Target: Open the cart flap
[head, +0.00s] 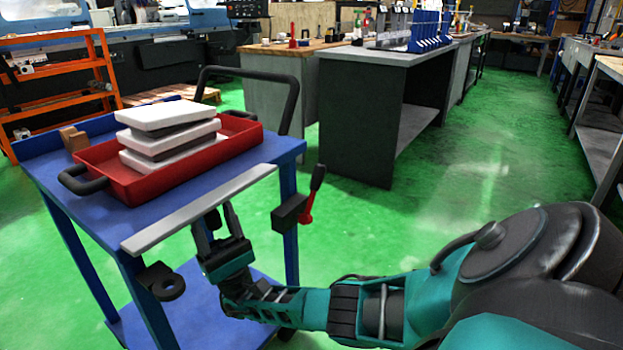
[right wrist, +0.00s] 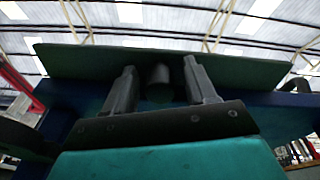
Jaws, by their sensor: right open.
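The blue cart (head: 38,168) stands at the left of the head view. A long light-grey strip, the flap (head: 165,224), runs along its near edge, roughly level with the top. My right gripper (head: 215,213) is open just below the flap's near side, fingers pointing up toward it. In the right wrist view, the flap's dark underside (right wrist: 90,62) spans the view above my right gripper (right wrist: 160,78). A dark cylindrical knob (right wrist: 160,82) shows between the two open fingers; I cannot tell whether they touch it. My left gripper is out of view.
A red tray (head: 117,186) with a stack of pale and grey slabs (head: 170,114) sits on the cart. A red-and-black lever (head: 311,195) is at the cart's right corner; a black ring bracket (head: 161,281) is at the near left corner. Green floor (head: 440,190) is open to the right.

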